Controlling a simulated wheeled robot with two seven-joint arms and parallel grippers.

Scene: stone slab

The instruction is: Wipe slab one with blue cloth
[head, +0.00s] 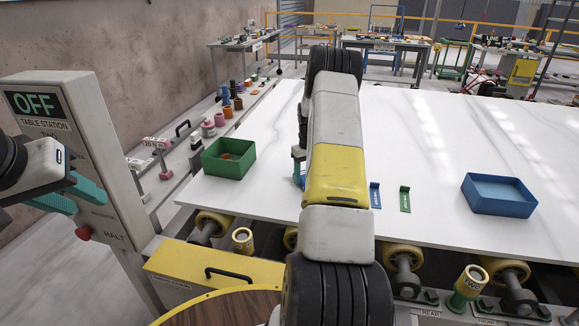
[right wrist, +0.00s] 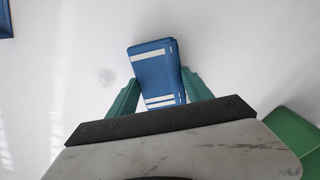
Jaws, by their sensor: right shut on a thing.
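The slab (head: 430,130) is a wide white stone sheet on yellow rollers; it fills the right wrist view (right wrist: 60,100). My right gripper (right wrist: 160,92) is shut on the blue cloth (right wrist: 153,70), a folded blue pad with white stripes between its teal fingers. A faint grey smudge (right wrist: 106,76) lies on the slab beside the cloth. I cannot tell whether the cloth touches the slab. In the head view my right arm hides most of its gripper. My left gripper (head: 68,196) has its teal fingers apart, empty, in front of the control post.
A green bin (head: 229,158) stands on the slab's left and a blue bin (head: 498,194) on its right. The control post (head: 75,140) reads OFF. The slab's far part is clear.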

